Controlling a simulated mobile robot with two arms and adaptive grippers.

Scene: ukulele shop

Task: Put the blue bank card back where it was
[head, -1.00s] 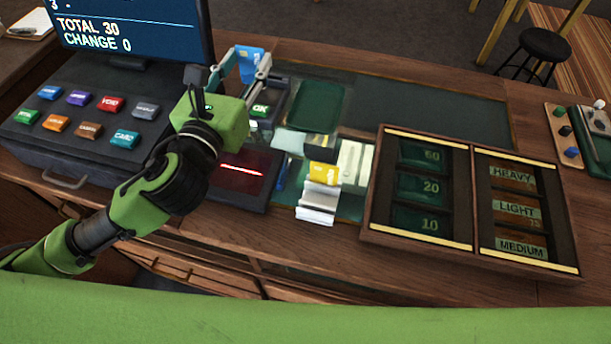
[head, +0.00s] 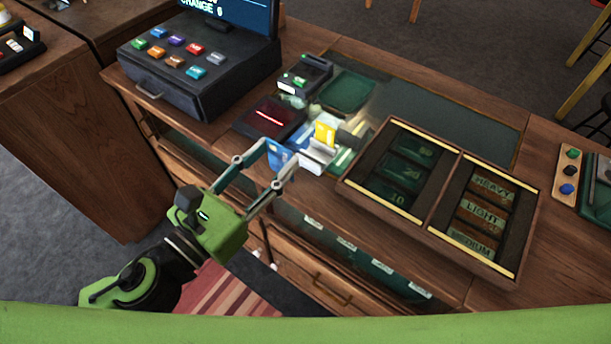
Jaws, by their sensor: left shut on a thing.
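The blue bank card (head: 279,157) is held upright between the fingertips of my left gripper (head: 275,162), which is shut on it. The gripper is over the counter's front edge, just left of a white card stand (head: 316,158). A yellow card (head: 325,132) stands in that stand. The blue card looks close to the stand's left side; I cannot tell whether they touch. The card terminal (head: 304,76) with a green key is behind, further back on the counter. My right gripper is not in view.
A scanner pad with a red line (head: 268,119) lies left of the stand. The cash register (head: 200,65) stands at the upper left. A wooden tray (head: 448,205) with labelled compartments lies close on the right. A dark green mat (head: 347,92) lies behind.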

